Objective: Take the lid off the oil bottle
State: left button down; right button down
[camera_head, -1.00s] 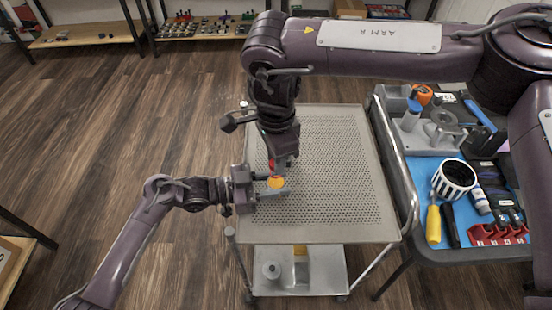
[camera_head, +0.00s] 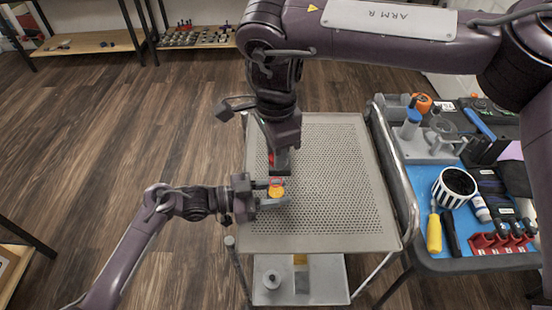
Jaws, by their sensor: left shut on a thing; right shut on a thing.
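The oil bottle (camera_head: 276,192) shows as a small yellow-orange body above the perforated top of the cart (camera_head: 330,238). My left gripper (camera_head: 274,193) comes in from the left and is shut around it. A red lid (camera_head: 276,181) sits at the bottle's upper end. My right gripper (camera_head: 279,173) points down from above and is shut on the lid. The fingers hide much of both parts. I cannot tell whether the lid is still seated on the bottle or slightly apart.
A tool table at the right holds a blue mat (camera_head: 452,238), a striped cup (camera_head: 455,187), a yellow screwdriver (camera_head: 434,232) and a grey fixture (camera_head: 425,148). The cart's perforated top is otherwise clear. Shelves (camera_head: 85,44) stand at the back left.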

pick_arm(q)
jog(key=c, duration=0.8)
grip_release()
jog(key=shift+c, duration=0.2)
jog(key=shift+a, duration=0.1)
